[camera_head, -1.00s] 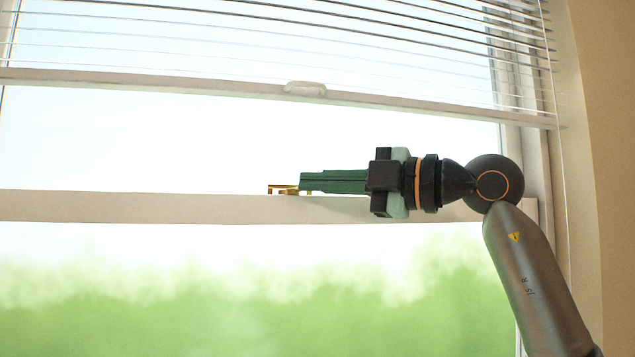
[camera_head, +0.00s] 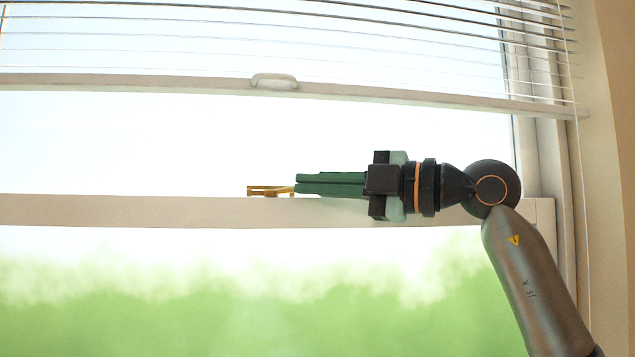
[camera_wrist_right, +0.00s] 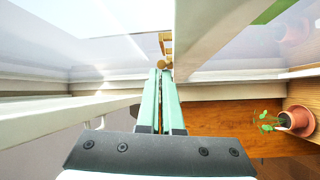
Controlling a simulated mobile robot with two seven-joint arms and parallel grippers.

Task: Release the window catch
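The brass window catch (camera_head: 268,190) sits on top of the white middle rail of the window (camera_head: 150,210). My right gripper (camera_head: 296,185) reaches in from the right, level with the rail, its green fingers pointing left. Its tips are at the right end of the catch; I cannot tell whether they touch. In the right wrist view the fingers (camera_wrist_right: 161,72) lie close together with only a narrow gap and nothing visible between them. The catch's round knob (camera_wrist_right: 161,63) shows just beyond the tips. My left gripper is not in view.
A raised blind with a white bottom bar (camera_head: 400,97) and handle (camera_head: 274,81) hangs above the arm. The window frame's right side (camera_head: 545,160) is near my right wrist. The right wrist view shows a potted plant (camera_wrist_right: 297,121) at the right.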

